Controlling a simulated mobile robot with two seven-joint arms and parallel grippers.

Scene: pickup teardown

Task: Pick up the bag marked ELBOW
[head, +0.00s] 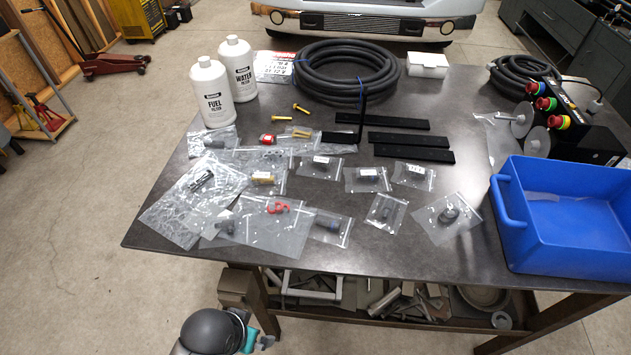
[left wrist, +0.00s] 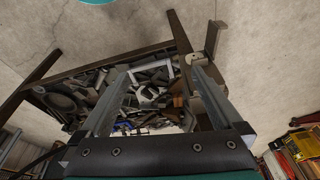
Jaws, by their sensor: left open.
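Several clear zip bags with small parts lie on the dark table, and the print on their labels is too small to read, so I cannot tell which is marked ELBOW. A bag with a dark round part (head: 449,214) lies at the front right of the group. Other bags include one with a narrow dark part (head: 385,211), one with a dark cylinder (head: 328,227) and one with a red part (head: 279,208). My left gripper (left wrist: 160,72) is open and empty in the left wrist view, apart from the bags. My right gripper is not in view.
A blue bin (head: 510,240) stands at the right table edge beside a black box with coloured connectors (head: 575,135). A lower shelf (head: 400,312) holds metal scrap.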

